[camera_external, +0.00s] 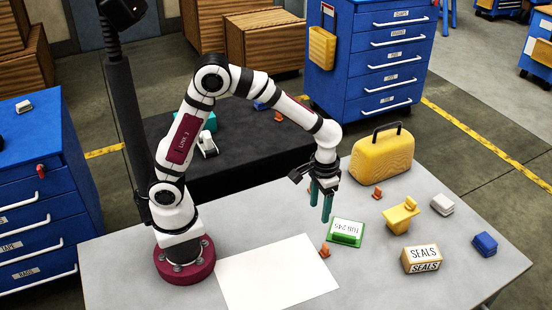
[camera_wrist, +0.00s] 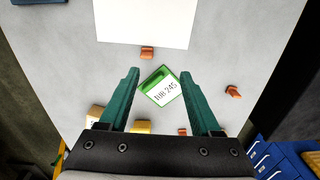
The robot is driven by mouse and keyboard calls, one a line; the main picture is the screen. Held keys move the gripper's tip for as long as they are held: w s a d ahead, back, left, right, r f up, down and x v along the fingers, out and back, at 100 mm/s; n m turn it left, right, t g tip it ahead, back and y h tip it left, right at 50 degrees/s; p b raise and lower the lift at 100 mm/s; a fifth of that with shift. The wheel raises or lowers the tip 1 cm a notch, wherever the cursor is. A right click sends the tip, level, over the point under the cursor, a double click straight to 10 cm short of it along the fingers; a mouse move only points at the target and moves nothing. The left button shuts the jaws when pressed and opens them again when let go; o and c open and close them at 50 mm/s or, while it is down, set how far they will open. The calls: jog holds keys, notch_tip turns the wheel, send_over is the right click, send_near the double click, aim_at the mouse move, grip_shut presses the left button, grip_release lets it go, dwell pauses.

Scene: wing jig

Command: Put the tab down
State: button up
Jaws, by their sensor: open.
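Several small orange tab-like pieces lie on the grey table. One (camera_external: 325,251) is between the white sheet and the green tub, and also shows in the wrist view (camera_wrist: 147,53). Another (camera_external: 377,193) is near the yellow case. A third (camera_wrist: 233,92) is right of my fingers in the wrist view. I cannot tell which is the task's tab. My gripper (camera_external: 320,212) points down above the table, behind the green tub (camera_external: 346,232) marked TUB 245. Its teal fingers (camera_wrist: 160,72) are apart with nothing held between them; the tub shows in the gap below.
A white sheet (camera_external: 276,272) lies flat at the front. A yellow case (camera_external: 382,155), yellow block (camera_external: 400,219), SEALS box (camera_external: 421,260), grey piece (camera_external: 442,205) and blue piece (camera_external: 485,243) stand on the right. Bare table (camera_external: 465,272) shows at the front right.

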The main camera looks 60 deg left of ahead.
jog(key=s+a+r+m, duration=0.1)
jog(key=s+a+r, duration=0.2)
jog(key=s+a, duration=0.3)
jog(key=s+a+r+m+y, duration=0.1)
jog(key=s+a+r+m, duration=0.1)
jog(key=s+a+r, duration=0.2)
jog(key=s+a, duration=0.3)
jog(key=s, duration=0.2)
jog(key=shift+r, duration=0.2)
jog(key=s+a, duration=0.1)
jog(key=s, duration=0.1)
jog(key=s+a+m, duration=0.1)
jog(key=s, duration=0.1)
jog(key=s+m, duration=0.1)
jog(key=s, duration=0.1)
jog(key=shift+s+a+f+y, duration=0.3)
jog(key=shift+s+a, duration=0.1)
jog(key=c, duration=0.3)
